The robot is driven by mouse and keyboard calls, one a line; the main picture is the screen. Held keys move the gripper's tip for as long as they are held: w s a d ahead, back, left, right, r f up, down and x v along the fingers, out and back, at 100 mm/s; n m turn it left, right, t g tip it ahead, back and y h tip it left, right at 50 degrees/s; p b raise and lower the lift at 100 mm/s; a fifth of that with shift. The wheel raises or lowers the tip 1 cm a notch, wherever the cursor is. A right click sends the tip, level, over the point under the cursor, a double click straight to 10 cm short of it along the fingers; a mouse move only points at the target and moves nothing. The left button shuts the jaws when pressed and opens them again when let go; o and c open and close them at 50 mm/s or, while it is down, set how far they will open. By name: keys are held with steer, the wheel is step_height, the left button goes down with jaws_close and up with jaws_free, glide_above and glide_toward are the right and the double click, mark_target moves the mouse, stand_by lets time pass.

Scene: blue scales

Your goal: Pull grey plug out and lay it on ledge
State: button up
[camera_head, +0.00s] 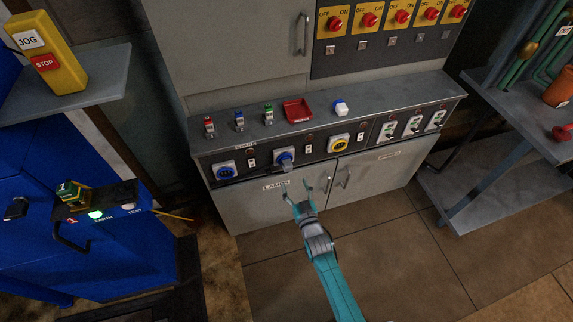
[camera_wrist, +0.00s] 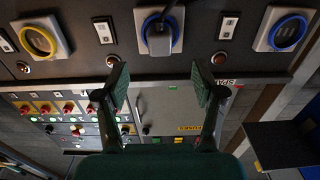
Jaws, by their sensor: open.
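The grey plug (camera_head: 286,168) sits in the middle blue socket (camera_head: 282,155) on the cabinet's dark front panel. In the wrist view, which shows the panel upside down, the plug (camera_wrist: 160,40) is inside the blue ring at top centre. My gripper (camera_head: 297,190) is open and empty, just below and in front of the plug, apart from it. In the wrist view its fingers (camera_wrist: 158,75) are spread, with the plug beyond the gap between them. The grey ledge (camera_head: 372,98) runs above the panel.
On the ledge stand small red, blue and green plugs (camera_head: 239,122), a red tray (camera_head: 298,110) and a white-and-blue item (camera_head: 341,107). A blue socket (camera_head: 224,171) and a yellow-ringed socket (camera_head: 339,143) flank the plug. The ledge's right part is clear.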

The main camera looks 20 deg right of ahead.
mark_target(289, 170)
steer(key=shift+w, duration=4.5)
jaws_close()
steer(key=shift+s, duration=3)
